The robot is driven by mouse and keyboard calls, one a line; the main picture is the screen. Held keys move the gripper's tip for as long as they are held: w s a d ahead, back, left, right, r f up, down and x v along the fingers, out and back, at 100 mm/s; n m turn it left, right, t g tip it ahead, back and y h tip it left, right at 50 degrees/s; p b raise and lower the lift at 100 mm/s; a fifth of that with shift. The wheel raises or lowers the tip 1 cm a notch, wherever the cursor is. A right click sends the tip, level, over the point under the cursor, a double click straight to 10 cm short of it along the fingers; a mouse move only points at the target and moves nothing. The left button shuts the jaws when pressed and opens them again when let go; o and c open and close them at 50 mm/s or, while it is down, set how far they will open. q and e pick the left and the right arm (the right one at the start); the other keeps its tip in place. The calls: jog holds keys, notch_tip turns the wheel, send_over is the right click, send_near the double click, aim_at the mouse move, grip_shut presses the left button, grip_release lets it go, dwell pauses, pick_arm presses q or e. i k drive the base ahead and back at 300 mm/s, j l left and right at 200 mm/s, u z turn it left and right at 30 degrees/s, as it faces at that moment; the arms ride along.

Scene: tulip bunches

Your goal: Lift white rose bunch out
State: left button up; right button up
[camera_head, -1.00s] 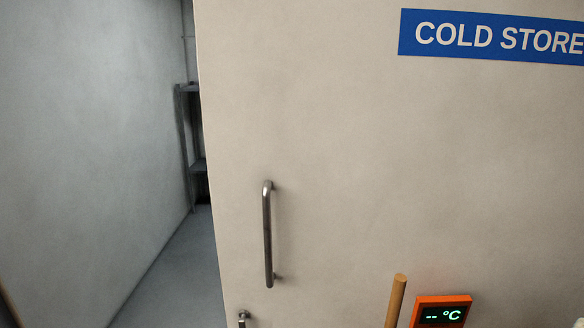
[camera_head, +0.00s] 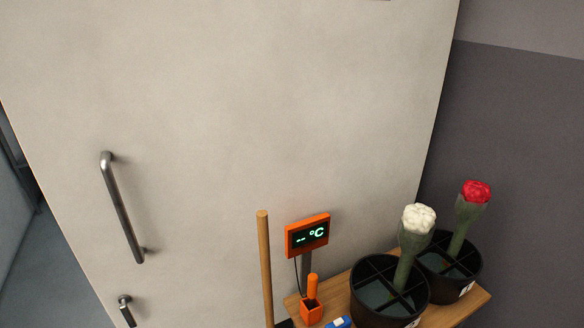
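The white rose bunch (camera_head: 417,228), with pale blooms above a grey-green wrap and stem, stands tilted slightly in a black divided bucket (camera_head: 391,312) at the lower right. Its lower end is inside the bucket, which appears to hold water. Neither of my grippers shows in the head view.
A red rose bunch (camera_head: 472,200) stands in a second black bucket (camera_head: 470,290) just behind and to the right. Both buckets are on a wooden surface (camera_head: 436,314) with an orange temperature display (camera_head: 308,235). A wooden pole (camera_head: 265,265) stands left of it. The pale door (camera_head: 220,110) with a metal handle (camera_head: 122,208) rises behind.

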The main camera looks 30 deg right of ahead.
aim_at(417, 228)
jog(key=z, duration=1.75)
